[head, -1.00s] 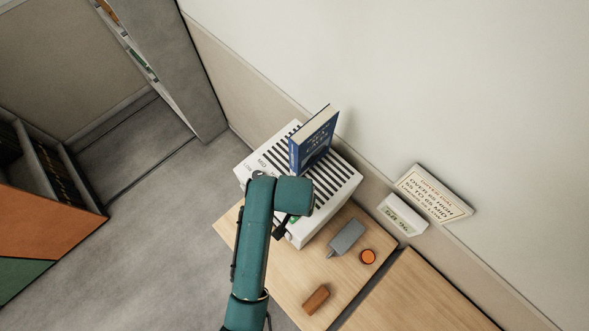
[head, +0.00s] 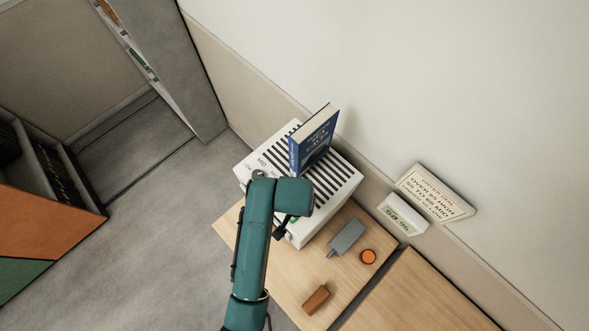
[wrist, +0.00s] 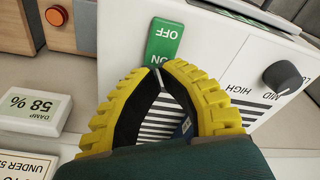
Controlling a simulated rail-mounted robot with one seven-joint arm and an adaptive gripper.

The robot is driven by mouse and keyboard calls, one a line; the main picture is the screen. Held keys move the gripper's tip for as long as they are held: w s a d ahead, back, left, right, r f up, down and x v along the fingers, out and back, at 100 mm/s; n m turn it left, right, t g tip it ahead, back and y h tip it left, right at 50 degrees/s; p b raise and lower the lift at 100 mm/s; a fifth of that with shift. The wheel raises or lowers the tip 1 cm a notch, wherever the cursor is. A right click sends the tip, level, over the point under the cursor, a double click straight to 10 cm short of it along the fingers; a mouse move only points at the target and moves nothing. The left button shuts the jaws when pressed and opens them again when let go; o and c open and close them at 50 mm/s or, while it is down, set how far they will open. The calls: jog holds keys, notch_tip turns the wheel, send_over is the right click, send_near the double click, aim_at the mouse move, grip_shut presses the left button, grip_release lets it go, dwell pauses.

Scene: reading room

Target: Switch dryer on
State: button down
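The dryer (head: 341,181) is a white box with dark vent slots on the wooden table; its front also shows in the wrist view. A green rocker switch (wrist: 165,40) marked OFF and ON is on this front. A dark dial (wrist: 282,77) sits beside the HIGH and MID labels; I cannot tell its exact setting. My gripper (wrist: 161,68) has yellow ribbed fingers with their tips together, right at the ON end of the switch. I cannot tell whether they touch it. Nothing is held. In the head view my arm hides most of the gripper.
A blue book (head: 314,139) stands on the dryer. A damp display (head: 402,215) reads 58 %, below a dryer dial sign (head: 435,193). A grey box (head: 346,237), an orange button or lamp (head: 368,257) and a brown block (head: 316,299) are on the table (head: 290,280).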

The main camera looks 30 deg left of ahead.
jog(key=shift+f+b, duration=0.65)
jog(key=shift+f, duration=0.75)
dwell(0.4)
notch_tip(320, 180, up, 3)
jog(key=p, duration=0.3)
jog(key=shift+r, duration=2.05)
